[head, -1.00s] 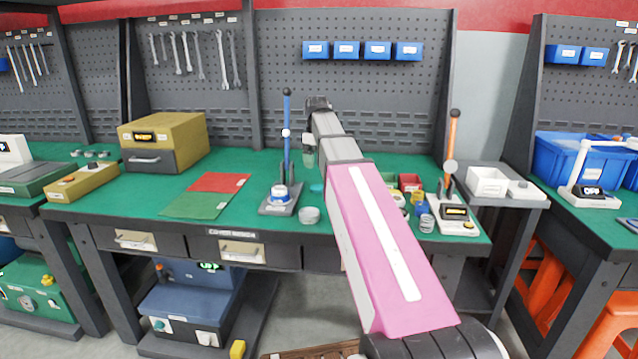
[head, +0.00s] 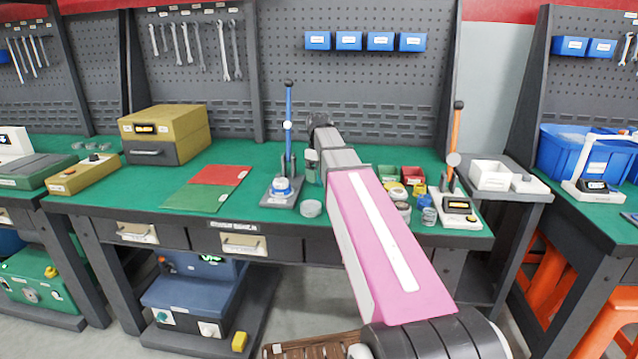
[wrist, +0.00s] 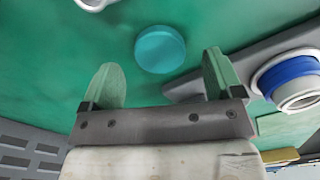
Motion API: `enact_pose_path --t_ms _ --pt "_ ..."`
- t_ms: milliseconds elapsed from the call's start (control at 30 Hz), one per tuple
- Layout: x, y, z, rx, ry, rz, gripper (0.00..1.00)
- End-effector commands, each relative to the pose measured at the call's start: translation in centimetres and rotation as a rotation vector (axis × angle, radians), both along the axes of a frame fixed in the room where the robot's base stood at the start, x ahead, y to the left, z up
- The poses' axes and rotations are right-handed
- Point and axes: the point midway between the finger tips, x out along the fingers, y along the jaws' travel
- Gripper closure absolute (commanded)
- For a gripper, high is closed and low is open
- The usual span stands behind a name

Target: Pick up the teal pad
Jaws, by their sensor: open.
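The teal pad (wrist: 160,49) is a flat round disc lying on the green bench top in the wrist view. My gripper (wrist: 160,72) is open, with one pale green finger on each side of the view. The pad shows just beyond the fingertips, between their lines, and nothing is held. In the head view my gripper (head: 312,166) is low over the bench, right of the blue-handled press. I cannot make out the pad there; my gripper and arm seem to hide it.
The blue-handled press (head: 289,150), with a blue and white round part (wrist: 290,80) on its base, stands close beside my gripper. A pale round dish (head: 311,208) is near the front edge. Small bins (head: 412,175) and an orange-handled press (head: 457,150) stand to the right.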

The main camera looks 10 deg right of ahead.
Motion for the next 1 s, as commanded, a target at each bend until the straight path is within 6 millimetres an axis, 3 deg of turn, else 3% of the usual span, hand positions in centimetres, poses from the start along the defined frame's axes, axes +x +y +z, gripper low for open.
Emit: enact_pose_path --t_ms 133,400,433,567,600,1000 --pt "0.0 0.0 -1.8 0.000 0.000 0.000 0.14" --pt "0.0 0.0 -2.2 0.000 0.000 0.000 0.14" --pt "0.0 0.0 -2.2 0.000 0.000 0.000 0.21" --pt "0.0 0.0 -2.2 0.000 0.000 0.000 0.63" --pt "0.0 0.0 -2.2 0.000 0.000 0.000 0.68" --pt "0.0 0.0 -1.8 0.000 -0.001 0.000 0.68"
